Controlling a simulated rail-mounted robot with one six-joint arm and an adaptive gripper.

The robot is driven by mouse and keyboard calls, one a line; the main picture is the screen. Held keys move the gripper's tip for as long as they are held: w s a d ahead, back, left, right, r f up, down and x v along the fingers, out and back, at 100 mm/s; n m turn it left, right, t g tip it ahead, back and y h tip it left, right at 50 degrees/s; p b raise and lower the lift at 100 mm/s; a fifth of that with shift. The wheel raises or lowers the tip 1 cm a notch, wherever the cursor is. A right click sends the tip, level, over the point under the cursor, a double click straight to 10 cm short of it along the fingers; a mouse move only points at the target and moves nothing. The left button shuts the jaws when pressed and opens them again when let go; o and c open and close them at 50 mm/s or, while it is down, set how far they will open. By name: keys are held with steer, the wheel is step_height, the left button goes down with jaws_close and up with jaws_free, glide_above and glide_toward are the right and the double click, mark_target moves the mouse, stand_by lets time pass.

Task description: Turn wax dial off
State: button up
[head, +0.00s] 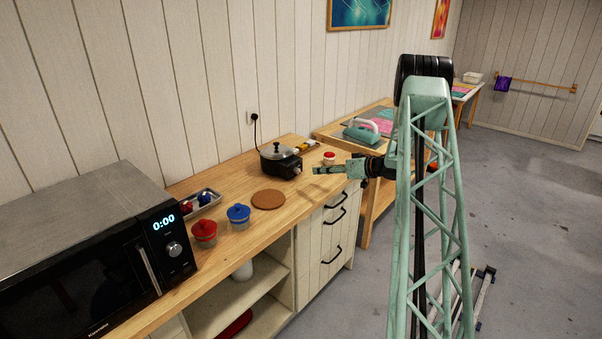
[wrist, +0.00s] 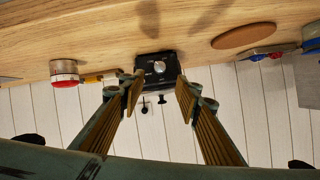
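The wax pot (head: 281,161) is a black-based heater with a silver lid, standing on the wooden counter against the wall. In the wrist view, its black front (wrist: 146,68) carries a round silver dial (wrist: 159,67). The dial's setting is too small to read. My gripper (head: 316,170) points toward the pot from the right in the head view, with a gap between them. In the wrist view my gripper (wrist: 158,88) has its two fingers spread apart, one to each side of the dial in the picture, and holds nothing.
A red-topped white jar (head: 329,157) stands right of the pot. A cork mat (head: 268,200), red jar (head: 204,234), blue jar (head: 238,217) and metal tray (head: 203,207) lie left of it, near the microwave (head: 80,255). The counter directly before the pot is clear.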

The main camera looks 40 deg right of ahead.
mark_target(298, 171)
steer(key=x, duration=1.3)
steer(key=shift+a+r, duration=0.1)
steer(key=shift+c, duration=0.7)
steer(key=c, duration=0.7)
